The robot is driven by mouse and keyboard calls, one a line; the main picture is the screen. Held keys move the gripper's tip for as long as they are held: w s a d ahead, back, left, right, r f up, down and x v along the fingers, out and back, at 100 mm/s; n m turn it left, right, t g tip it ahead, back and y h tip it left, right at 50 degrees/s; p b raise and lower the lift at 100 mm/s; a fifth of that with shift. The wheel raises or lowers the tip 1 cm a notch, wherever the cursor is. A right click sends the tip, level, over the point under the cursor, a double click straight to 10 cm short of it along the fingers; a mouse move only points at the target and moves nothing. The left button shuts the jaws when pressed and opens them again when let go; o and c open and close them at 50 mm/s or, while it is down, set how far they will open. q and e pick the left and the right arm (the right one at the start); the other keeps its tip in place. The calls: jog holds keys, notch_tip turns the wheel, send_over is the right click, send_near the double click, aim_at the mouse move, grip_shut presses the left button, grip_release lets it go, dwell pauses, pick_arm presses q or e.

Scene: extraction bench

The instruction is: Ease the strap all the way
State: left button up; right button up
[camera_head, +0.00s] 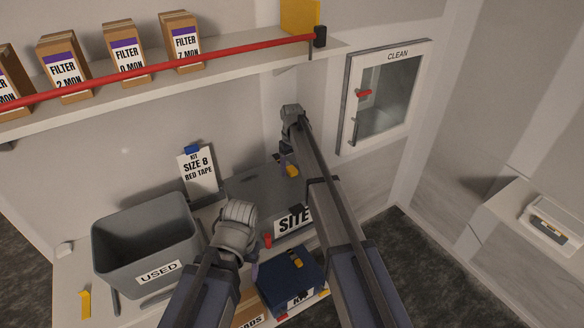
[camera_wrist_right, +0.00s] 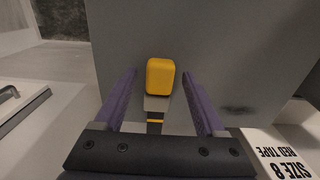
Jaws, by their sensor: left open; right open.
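A yellow pull tab (camera_wrist_right: 160,77) on a short grey strap end (camera_wrist_right: 157,104) lies against the grey SITE case (camera_wrist_right: 240,45). In the right wrist view it sits between the two purple fingers of my open right gripper (camera_wrist_right: 157,88), with a gap on both sides. In the head view my right gripper (camera_head: 284,161) is above the SITE case (camera_head: 245,190), beside the yellow tab (camera_head: 292,171). My left gripper (camera_head: 254,270) is open, largely hidden by its own wrist, left of the blue kit box (camera_head: 290,284). My right arm covers part of the SITE case.
A grey USED bin (camera_head: 120,235) stands at left and a SIZE 8 RED TAPE card (camera_head: 198,172) behind it. A shelf with filter boxes (camera_head: 122,52) and a red bar (camera_head: 150,70) runs above. A CLEAN cabinet (camera_head: 384,96) hangs at right.

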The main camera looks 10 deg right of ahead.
aim_at(292, 169)
jog(key=shift+r, duration=0.1)
notch_tip(292, 169, up, 8)
jog(key=p, duration=0.8)
jog(key=shift+f, duration=0.2)
